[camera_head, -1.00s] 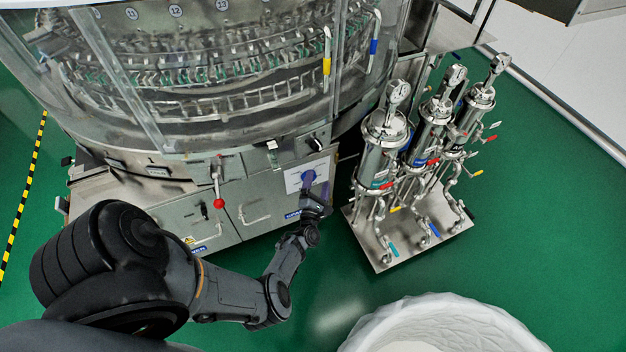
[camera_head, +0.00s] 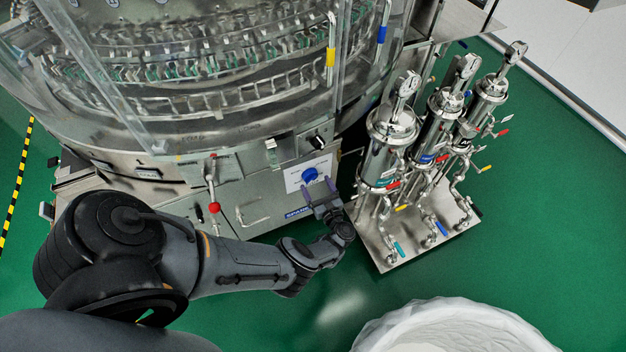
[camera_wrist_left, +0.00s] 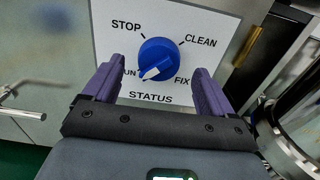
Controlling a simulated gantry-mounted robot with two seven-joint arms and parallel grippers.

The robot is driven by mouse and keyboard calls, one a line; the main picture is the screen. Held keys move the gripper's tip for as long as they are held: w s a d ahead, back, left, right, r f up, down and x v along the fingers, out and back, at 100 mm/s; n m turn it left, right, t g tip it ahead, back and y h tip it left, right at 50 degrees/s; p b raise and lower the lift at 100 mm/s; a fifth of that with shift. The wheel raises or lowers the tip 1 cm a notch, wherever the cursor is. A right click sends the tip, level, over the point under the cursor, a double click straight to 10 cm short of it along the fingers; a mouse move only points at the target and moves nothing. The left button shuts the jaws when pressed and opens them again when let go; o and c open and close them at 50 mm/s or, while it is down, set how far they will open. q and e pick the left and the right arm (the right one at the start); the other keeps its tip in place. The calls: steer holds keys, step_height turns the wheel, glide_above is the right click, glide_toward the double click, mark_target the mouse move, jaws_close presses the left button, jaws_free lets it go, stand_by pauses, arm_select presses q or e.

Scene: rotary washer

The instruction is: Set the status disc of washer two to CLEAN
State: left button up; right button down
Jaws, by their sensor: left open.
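The status disc is a round blue knob (camera_head: 310,174) on a white label plate on the washer's front. In the left wrist view the blue knob (camera_wrist_left: 159,60) has a white pointer aimed lower left, at the partly hidden label ending in "UN". CLEAN (camera_wrist_left: 200,41) is at upper right, STOP (camera_wrist_left: 126,26) at upper left, FIX at lower right. My left gripper (camera_head: 318,187) is open, its purple fingers in front of the plate, just below the disc in the head view. In the wrist view the fingers stand left and right of the knob, apart from it. My right gripper is not in view.
A lever with a red ball (camera_head: 213,207) stands left of the plate. A black knob (camera_head: 317,142) sits above it. A stand of metal cylinders (camera_head: 388,150) is close on the right. A white round container (camera_head: 450,325) is at the bottom. Green floor lies between.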

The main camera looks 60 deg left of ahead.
mark_target(313, 179)
arm_select(q)
steer(key=shift+w+a, duration=0.15)
steer(key=shift+a, duration=1.65)
steer(key=c, duration=1)
